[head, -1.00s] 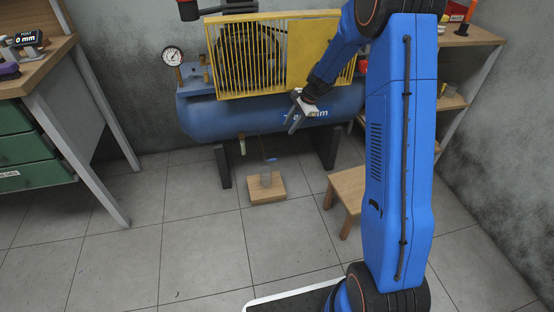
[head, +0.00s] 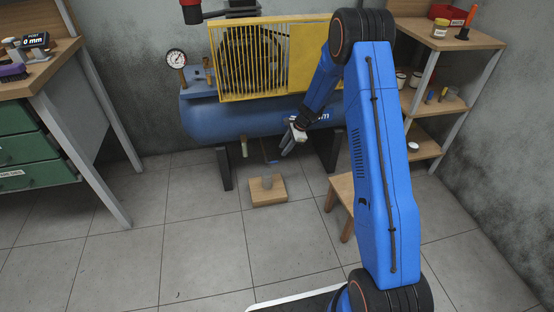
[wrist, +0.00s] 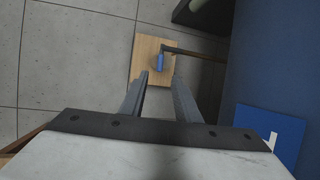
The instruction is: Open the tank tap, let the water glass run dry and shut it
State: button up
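The blue tank (head: 225,121) of the compressor lies across the back. Under it hangs a tap with a small blue lever (wrist: 160,62) on a dark pipe (wrist: 195,54); the lever shows small in the head view (head: 271,161). Below it, a clear glass (head: 267,182) stands on a wooden block (head: 268,198). The wrist view shows the block (wrist: 145,72) but I cannot make out the glass. My gripper (head: 286,149) is just under the tank's right part, pointing down. In the wrist view its fingers (wrist: 160,78) are apart and empty, with the lever beyond the gap, not between them.
A wooden stool (head: 341,192) stands right of the block, partly behind my arm. Dark tank legs (head: 224,169) flank the tap. A pressure gauge (head: 176,58) sits at the tank's left. A bench with green drawers (head: 37,161) is at left. The tiled floor ahead is open.

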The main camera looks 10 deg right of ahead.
jog(key=x, duration=0.9)
grip_shut()
